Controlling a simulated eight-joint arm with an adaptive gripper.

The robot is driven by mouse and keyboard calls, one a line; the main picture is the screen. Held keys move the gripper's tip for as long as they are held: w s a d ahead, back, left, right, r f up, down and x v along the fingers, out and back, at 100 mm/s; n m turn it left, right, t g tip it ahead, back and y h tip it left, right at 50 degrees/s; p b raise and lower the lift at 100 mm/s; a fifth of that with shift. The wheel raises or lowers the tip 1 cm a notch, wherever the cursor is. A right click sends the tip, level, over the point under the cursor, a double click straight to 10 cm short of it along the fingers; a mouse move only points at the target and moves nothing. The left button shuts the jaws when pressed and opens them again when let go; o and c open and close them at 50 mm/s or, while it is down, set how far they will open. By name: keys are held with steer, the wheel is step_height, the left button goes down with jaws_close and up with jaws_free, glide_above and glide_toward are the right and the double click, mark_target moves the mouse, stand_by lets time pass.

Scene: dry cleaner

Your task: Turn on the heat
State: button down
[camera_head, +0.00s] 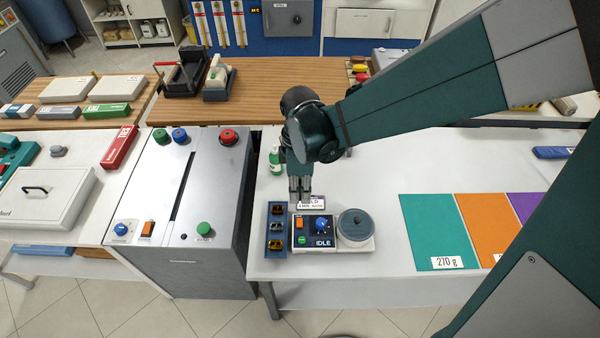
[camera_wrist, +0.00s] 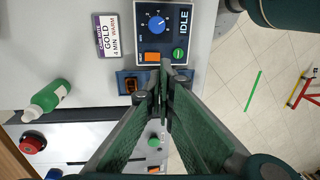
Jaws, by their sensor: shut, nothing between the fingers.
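A small control unit (camera_head: 312,243) stands near the front edge of the white table, its display reading IDLE. Its dark blue panel also shows in the wrist view (camera_wrist: 146,41). It carries an orange switch (camera_wrist: 152,57), a blue knob (camera_wrist: 156,24) and a green button (camera_wrist: 178,53). The switch's position is too small to tell. My gripper (camera_head: 300,197) is shut and empty, pointing down just behind the unit. In the wrist view my fingertips (camera_wrist: 163,68) appear just beside the orange switch; I cannot tell whether they touch.
A blue tray (camera_head: 277,214) with several small parts stands left of the unit. A lidded round pot (camera_head: 355,224) is on its right. A GOLD 4 MIN WARM card (camera_wrist: 110,36) and green bottle (camera_head: 275,160) are nearby. A grey machine (camera_head: 205,175) with buttons stands left.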

mark_target(300, 226)
steer(key=shift+s+f+b, duration=0.25)
steer(key=shift+f, duration=1.8)
steer(key=shift+s+f+b, duration=0.2)
steer(key=shift+s+f, duration=0.1)
steer(key=shift+f, duration=1.75)
steer(key=shift+s+f+b, duration=0.25)
steer(key=shift+f, duration=1.8)
steer(key=shift+s+f+t+b, duration=0.15)
steer(key=shift+f+t+b, duration=0.25)
steer(key=shift+b, duration=0.15)
steer(key=shift+w+r, duration=0.15)
steer(key=shift+w, duration=0.05)
steer(key=shift+w+r, duration=0.2)
steer(key=shift+w, duration=0.4)
steer(key=shift+r, duration=0.15)
